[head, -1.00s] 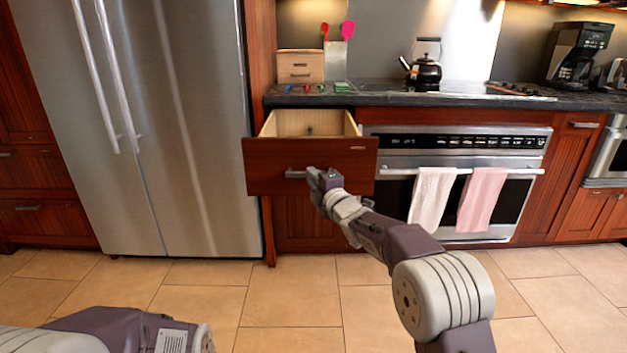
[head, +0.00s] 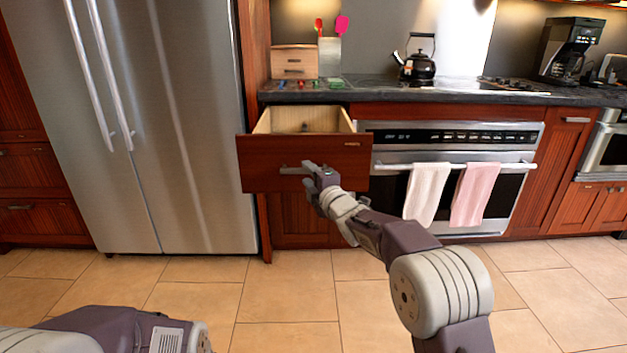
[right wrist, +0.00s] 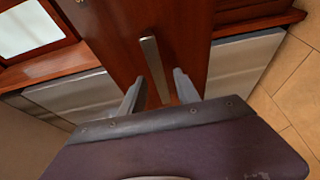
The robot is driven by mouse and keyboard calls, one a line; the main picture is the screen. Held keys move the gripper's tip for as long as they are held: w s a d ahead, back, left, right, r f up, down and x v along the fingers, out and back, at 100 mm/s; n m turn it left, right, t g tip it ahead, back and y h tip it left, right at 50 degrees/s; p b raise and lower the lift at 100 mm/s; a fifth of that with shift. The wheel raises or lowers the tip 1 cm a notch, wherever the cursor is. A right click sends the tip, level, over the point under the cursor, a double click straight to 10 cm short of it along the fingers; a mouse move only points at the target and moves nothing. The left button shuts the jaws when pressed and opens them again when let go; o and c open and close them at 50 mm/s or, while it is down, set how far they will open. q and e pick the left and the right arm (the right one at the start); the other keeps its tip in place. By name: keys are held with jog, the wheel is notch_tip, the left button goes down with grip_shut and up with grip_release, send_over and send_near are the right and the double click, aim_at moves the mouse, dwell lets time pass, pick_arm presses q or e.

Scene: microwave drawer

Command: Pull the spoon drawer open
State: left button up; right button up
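The spoon drawer (head: 270,178) is a dark red-brown wooden drawer under the counter, left of the oven. It stands pulled out, and its pale interior (head: 270,121) shows from above. Its metal bar handle (head: 288,170) is on the front panel and is partly covered by my right gripper (head: 312,167). In the right wrist view, the handle (right wrist: 154,65) lies between the two spread fingers of my right gripper (right wrist: 158,84), with gaps on both sides. A small dark item sits inside the drawer, too small to name. My left gripper is out of view.
A steel fridge (head: 180,140) stands left of the drawer. An oven (head: 390,185) with white and pink towels (head: 470,195) is on the right. The counter (head: 460,92) holds a wooden box (head: 293,62), a kettle (head: 417,67) and a coffee maker (head: 567,50). The tiled floor in front is clear.

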jog(key=p+v, duration=0.1)
jog(key=v, duration=0.7)
jog(key=shift+s, duration=0.2)
jog(key=shift+d, duration=0.1)
jog(key=shift+r, duration=0.1)
